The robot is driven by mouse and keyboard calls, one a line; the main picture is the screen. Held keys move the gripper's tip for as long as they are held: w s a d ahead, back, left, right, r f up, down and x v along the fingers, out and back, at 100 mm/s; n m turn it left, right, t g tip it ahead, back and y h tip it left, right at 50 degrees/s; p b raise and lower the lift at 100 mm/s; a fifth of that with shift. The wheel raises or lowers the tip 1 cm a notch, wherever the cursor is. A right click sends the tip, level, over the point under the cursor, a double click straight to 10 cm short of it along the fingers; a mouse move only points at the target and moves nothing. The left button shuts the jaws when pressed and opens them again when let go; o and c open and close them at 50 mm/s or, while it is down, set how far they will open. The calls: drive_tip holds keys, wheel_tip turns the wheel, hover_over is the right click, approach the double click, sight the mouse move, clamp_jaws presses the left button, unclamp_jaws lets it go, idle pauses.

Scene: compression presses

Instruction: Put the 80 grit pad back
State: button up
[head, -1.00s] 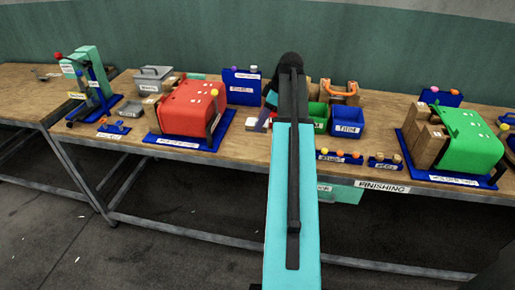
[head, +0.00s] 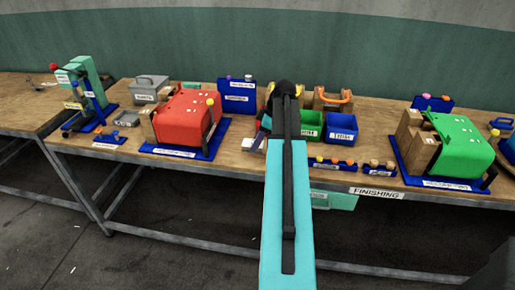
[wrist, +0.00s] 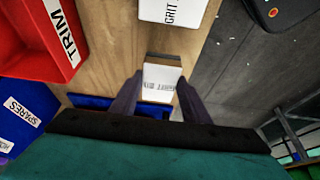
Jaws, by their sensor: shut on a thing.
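My gripper (wrist: 157,97) is shut on a small block with a white label (wrist: 160,83), taken to be the 80 grit pad. Part of its print is blurred and I cannot read the number. The block lies between the two dark fingers, above or at the wooden bench top; contact with the bench cannot be told. Another white-labelled piece (wrist: 172,9) reading GRIT is beyond it at the top of the wrist view. A white-faced piece (head: 253,143) shows just left of my arm.
In the head view a red press (head: 185,118) stands left and a green press (head: 462,142) right.

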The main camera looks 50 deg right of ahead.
drive_tip(key=shift+f, duration=0.2)
drive_tip(key=shift+f, duration=0.15)
drive_tip(key=shift+f+p, duration=0.5)
drive_tip(key=shift+f, duration=1.2)
drive_tip(key=shift+f, duration=0.2)
drive_tip(key=o, duration=1)
drive_tip(key=shift+r, duration=0.25)
drive_tip(key=shift+b+v, duration=1.6)
drive_tip(key=shift+v, duration=4.4)
drive_tip(key=shift+f, duration=0.1)
